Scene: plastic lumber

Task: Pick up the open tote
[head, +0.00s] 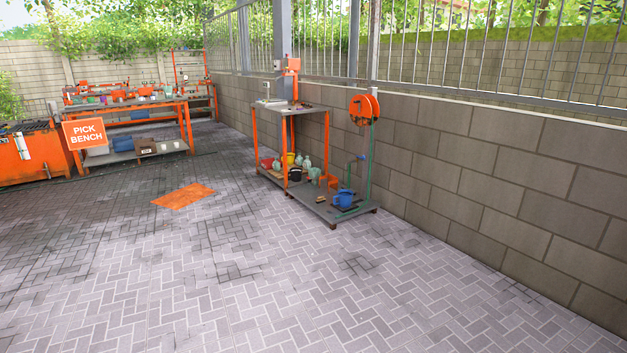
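I cannot tell for sure which thing is the open tote. On the lower shelf of the orange-legged pick bench (125,105) at the far left sit a blue box-like thing (122,144) and a small brown box (145,146) with a pale label. They are too small to tell whether either is open on top. Small coloured containers stand on the bench top. My gripper is not in view.
An orange mat (184,196) lies on the paving. An orange bin (25,158) is far left. The foreground paving is clear.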

